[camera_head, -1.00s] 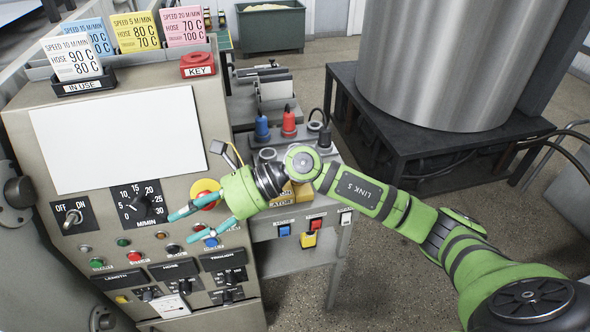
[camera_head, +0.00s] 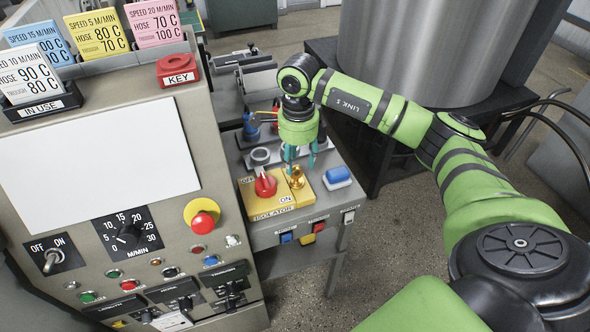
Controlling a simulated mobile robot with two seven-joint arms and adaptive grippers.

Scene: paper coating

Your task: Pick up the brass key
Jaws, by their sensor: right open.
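The brass key (camera_head: 297,178) stands upright on the right part of the yellow isolator box (camera_head: 268,205), by the ON label. A red rotary knob (camera_head: 266,184) is close to its left. My right gripper (camera_head: 300,160) points down from above, its teal fingers open and the tips just above or beside the key's top. I cannot tell whether they touch it. My left gripper is not in view.
Blue and red connectors (camera_head: 250,125) stand behind, partly hidden by my arm. The control panel (camera_head: 150,215) with a red mushroom button (camera_head: 203,222) rises at left. A red KEY holder (camera_head: 180,68) sits on top.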

